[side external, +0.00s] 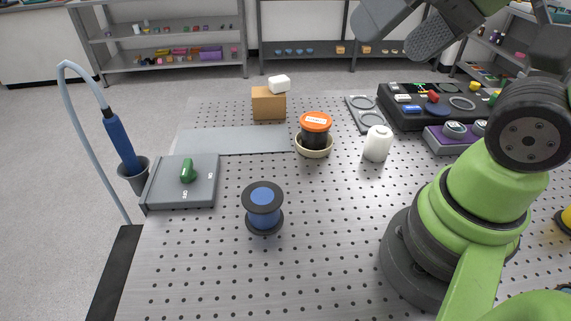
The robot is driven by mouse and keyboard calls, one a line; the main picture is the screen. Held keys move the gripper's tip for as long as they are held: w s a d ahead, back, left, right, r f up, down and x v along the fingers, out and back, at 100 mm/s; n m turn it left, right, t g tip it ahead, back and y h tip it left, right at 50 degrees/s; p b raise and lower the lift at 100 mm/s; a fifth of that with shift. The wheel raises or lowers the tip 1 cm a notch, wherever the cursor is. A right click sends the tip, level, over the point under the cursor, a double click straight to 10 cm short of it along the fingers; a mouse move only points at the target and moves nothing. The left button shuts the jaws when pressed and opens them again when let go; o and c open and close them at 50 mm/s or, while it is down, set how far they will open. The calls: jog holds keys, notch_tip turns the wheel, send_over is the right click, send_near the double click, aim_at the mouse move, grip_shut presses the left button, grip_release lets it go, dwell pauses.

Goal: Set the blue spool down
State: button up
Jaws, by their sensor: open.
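The blue spool (263,210) stands upright on the perforated metal table (320,260), left of my arm. It has dark flanges at top and bottom and a blue core. My gripper (408,38) is at the top of the side external view, well above the table and up and to the right of the spool. Its two grey fingers are apart, and nothing shows between them. The upper part of the gripper is cut off by the picture's edge.
A grey box with a green piece (187,171) and a blue pen-like tool (122,142) are at left. An orange-lidded jar (315,125) in a dish, a white bottle (377,144) and a cardboard box (268,104) stand behind. Bare table surrounds the spool.

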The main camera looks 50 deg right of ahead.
jog(key=n+g+h, duration=0.3)
jog(key=n+g, duration=0.1)
jog(key=n, duration=3.1)
send_over(264, 199)
jog(key=s+a, duration=0.1)
jog(key=s, duration=0.1)
notch_tip(264, 199, down, 20)
jog(key=shift+a+f+n, duration=0.1)
jog(key=shift+f+n, duration=0.2)
jog(key=shift+n, duration=0.1)
jog(key=shift+w+f, duration=0.1)
jog(key=shift+f, duration=0.2)
jog(key=shift+d+x, duration=0.2)
jog(key=shift+x, duration=2.05)
jog(key=shift+d+x, duration=0.15)
jog(key=shift+x, duration=2.1)
